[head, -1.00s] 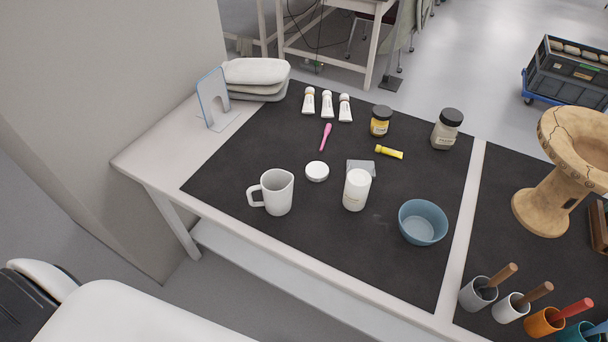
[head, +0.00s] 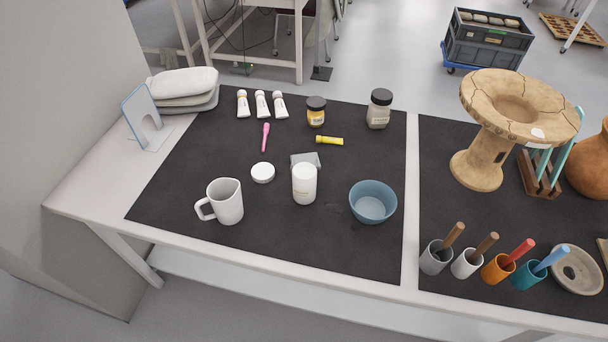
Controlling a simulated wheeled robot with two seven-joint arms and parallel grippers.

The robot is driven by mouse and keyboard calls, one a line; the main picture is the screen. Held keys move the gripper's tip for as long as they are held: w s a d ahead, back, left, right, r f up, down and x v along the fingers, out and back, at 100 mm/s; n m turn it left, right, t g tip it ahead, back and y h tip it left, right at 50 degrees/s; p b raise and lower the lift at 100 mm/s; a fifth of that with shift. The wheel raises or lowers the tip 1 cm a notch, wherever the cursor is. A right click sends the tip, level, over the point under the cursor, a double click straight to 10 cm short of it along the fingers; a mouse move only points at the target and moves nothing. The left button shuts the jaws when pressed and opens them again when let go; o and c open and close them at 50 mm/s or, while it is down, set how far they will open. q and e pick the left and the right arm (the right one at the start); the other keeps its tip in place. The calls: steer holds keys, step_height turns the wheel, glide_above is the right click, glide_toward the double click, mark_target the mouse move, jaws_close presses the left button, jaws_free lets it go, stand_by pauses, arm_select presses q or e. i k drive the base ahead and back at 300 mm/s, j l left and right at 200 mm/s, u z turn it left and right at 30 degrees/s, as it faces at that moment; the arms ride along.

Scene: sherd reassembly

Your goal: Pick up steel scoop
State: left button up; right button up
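I cannot pick out a steel scoop for certain. A small flat grey piece (head: 311,159) lies behind the white jar (head: 304,185) on the dark mat, partly hidden by it; I cannot tell what it is. Four-sided detail is too small to read. Several handled tools stand in cups at the lower right: grey cup (head: 435,260), white cup (head: 466,264), orange cup (head: 497,269) and teal cup (head: 528,275). The cups hide the tools' lower ends. Neither of my grippers shows in the head view.
A white pitcher (head: 226,203), white lid (head: 262,173), blue bowl (head: 372,203), pink tool (head: 265,137) and yellow tube (head: 330,141) lie around the jar. A tall cracked clay vessel (head: 480,165) stands at right. The mat's front left (head: 300,240) is clear.

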mark_target(456, 231)
steer(key=z, duration=1.2)
